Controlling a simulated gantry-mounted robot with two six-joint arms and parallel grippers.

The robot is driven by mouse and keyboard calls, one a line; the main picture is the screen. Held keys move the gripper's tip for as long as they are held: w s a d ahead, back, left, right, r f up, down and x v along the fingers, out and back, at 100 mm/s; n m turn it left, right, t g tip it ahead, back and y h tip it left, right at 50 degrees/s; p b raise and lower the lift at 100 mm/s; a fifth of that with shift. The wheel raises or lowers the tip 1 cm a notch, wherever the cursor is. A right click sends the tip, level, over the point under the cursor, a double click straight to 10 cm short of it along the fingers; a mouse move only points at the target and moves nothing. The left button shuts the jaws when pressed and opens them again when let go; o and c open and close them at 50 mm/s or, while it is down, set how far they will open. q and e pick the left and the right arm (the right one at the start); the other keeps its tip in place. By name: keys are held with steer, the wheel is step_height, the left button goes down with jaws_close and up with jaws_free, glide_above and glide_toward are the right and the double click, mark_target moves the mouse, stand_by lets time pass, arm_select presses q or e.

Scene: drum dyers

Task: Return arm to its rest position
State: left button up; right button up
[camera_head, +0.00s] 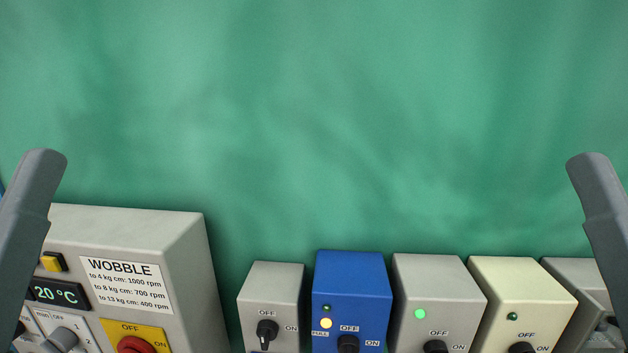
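A dark grey rounded part of my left arm (32,210) rises at the left edge, leaning right toward its top. A matching part of my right arm (601,210) rises at the right edge, leaning left toward its top. Both stand in front of the control boxes, well apart from each other.
A large grey box labelled WOBBLE (180,240) stands lower left. Along the bottom stand a grey switch box (270,290), a blue box (353,285), a grey box with a lit green lamp (450,290) and a cream box (520,285). The green wall (310,120) above is clear.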

step_height(320, 180, up, 21)
steer(key=p, duration=2.1)
steer(key=shift+r, duration=0.2)
